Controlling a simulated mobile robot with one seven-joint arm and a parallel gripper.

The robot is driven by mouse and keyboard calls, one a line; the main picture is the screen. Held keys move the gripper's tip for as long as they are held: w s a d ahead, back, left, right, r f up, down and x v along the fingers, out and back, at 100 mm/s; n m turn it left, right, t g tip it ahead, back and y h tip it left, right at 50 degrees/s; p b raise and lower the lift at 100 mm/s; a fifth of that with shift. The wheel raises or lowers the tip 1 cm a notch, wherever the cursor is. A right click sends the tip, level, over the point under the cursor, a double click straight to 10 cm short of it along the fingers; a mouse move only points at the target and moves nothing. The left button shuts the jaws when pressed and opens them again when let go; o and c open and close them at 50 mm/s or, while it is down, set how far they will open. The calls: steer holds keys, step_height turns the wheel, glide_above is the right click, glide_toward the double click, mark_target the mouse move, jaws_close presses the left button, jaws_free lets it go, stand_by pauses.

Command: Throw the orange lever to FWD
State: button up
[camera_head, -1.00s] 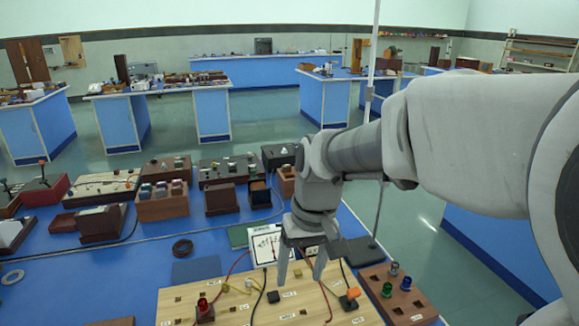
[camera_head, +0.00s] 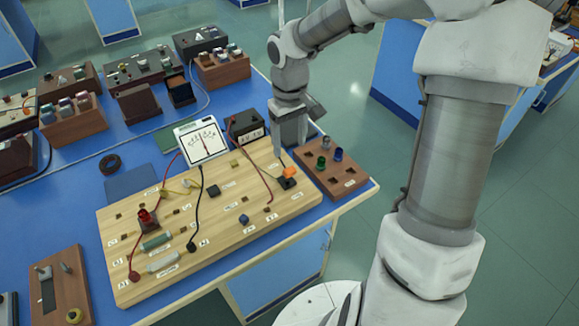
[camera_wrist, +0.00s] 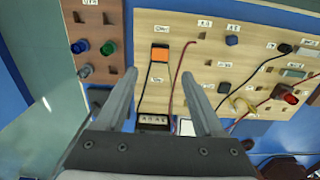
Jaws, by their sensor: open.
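The orange lever (camera_head: 290,171) sits on a small black switch base (camera_head: 287,183) near the right end of a light wooden board (camera_head: 215,265). It also shows in the wrist view (camera_wrist: 160,54), upper middle, as an orange block over a black part. My gripper (camera_head: 290,150) is open and empty, just behind and above the lever in the head view. In the wrist view the fingertips (camera_wrist: 161,62) lie either side of the lever in the picture; I cannot tell the height gap. The lettering by the switch is too small to read.
A brown block (camera_head: 345,180) with green and blue knobs stands right of the lever. A white meter (camera_head: 203,141) and a black box (camera_head: 245,127) stand behind the board. Red and black wires cross the board. Several wooden boxes stand further left.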

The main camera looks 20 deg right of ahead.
mark_target(290, 169)
step_height(290, 169, down, 9)
steer(key=shift+f+b, duration=0.1)
steer(key=shift+b, duration=0.65)
jaws_close()
